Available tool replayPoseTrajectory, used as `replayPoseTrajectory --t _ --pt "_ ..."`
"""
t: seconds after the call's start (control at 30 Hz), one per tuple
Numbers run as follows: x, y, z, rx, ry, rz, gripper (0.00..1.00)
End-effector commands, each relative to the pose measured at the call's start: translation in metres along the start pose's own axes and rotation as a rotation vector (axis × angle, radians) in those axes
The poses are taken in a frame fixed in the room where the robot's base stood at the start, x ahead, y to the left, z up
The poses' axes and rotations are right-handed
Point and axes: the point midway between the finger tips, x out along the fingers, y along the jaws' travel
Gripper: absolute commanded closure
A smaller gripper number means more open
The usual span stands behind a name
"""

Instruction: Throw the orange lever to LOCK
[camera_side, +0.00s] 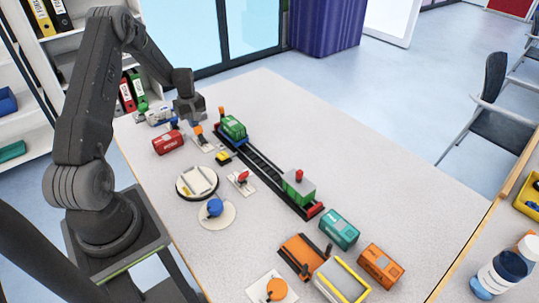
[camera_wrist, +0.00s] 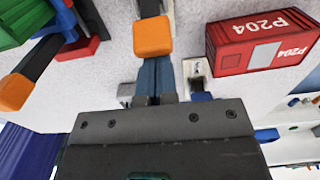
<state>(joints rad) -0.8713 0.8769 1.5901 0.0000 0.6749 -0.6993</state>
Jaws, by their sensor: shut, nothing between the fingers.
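The orange lever (camera_side: 198,130) stands on a small white plate (camera_side: 207,145) near the far left of the table, close to the track. In the wrist view its block-shaped orange handle (camera_wrist: 152,37) sits just beyond my fingertips, with a dark arm behind it. My gripper (camera_side: 190,121) is above and close to the lever. In the wrist view my gripper (camera_wrist: 155,63) has its fingers together, with nothing held. Whether the tips touch the handle I cannot tell. I cannot read any LOCK mark.
A red P204 container (camera_wrist: 255,45) lies right of the lever in the wrist view. A second orange-tipped part (camera_wrist: 14,92) is on the left, near a green load. A toy track (camera_side: 262,168) with wagons runs beside the lever.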

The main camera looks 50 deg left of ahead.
Motion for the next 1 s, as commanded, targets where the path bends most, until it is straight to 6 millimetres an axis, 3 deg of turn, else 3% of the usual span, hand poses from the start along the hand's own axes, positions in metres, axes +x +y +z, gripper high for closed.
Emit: replayPoseTrajectory --t 1.0 --pt "0.002 0.000 0.030 0.001 -0.004 -0.003 1.00"
